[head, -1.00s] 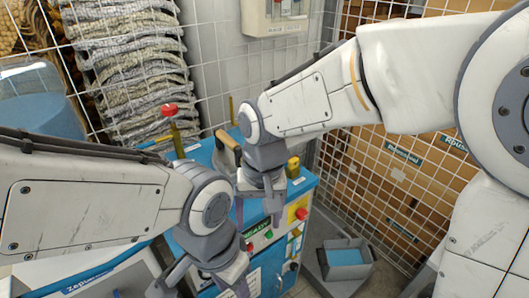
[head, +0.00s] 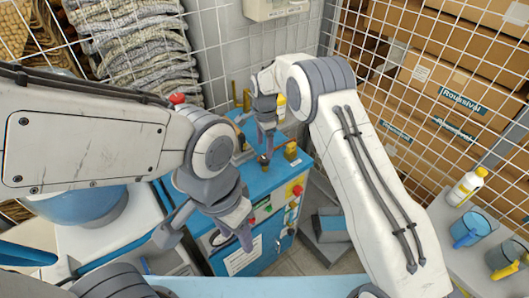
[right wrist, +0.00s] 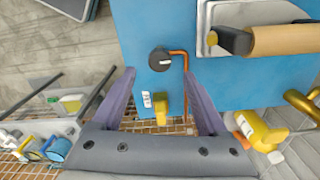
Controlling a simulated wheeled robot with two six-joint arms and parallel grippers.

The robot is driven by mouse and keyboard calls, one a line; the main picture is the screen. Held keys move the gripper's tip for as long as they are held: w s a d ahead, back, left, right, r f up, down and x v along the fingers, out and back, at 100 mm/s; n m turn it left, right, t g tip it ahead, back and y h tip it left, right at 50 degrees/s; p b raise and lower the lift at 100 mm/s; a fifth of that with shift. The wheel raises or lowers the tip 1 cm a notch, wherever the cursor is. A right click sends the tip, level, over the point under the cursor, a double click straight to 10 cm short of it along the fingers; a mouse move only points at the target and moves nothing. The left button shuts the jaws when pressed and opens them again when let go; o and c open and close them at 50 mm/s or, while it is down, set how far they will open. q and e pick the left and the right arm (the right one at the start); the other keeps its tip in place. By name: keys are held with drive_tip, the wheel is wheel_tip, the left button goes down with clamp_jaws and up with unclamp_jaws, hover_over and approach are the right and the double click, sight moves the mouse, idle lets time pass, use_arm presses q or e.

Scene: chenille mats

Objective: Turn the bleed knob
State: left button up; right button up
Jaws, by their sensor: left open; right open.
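The bleed knob appears to be the small round black knob (right wrist: 159,60) with a white mark, beside a thin copper pipe (right wrist: 184,82) on the blue machine top (right wrist: 138,22). In the right wrist view it lies just beyond and between the open fingertips of my right gripper (right wrist: 160,78). In the head view my right gripper (head: 267,143) points down over the blue top, with a small dark knob (head: 263,160) just under it. I cannot tell whether they touch. My left gripper (head: 207,235) is open and empty, in front of the machine, apart from the knob.
A yellow block (right wrist: 161,106) stands near the knob, between my right fingers in view. A metal plate with a wooden-handled part (right wrist: 280,40) lies to the right there. A red-capped post (head: 177,98) stands behind my left arm. Wire mesh and boxes (head: 462,100) close the right side.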

sight(265, 158)
wheel_tip(265, 158, down, 6)
drive_tip(key=shift+r+p, duration=0.1)
drive_tip(key=shift+p, duration=0.85)
clamp_jaws()
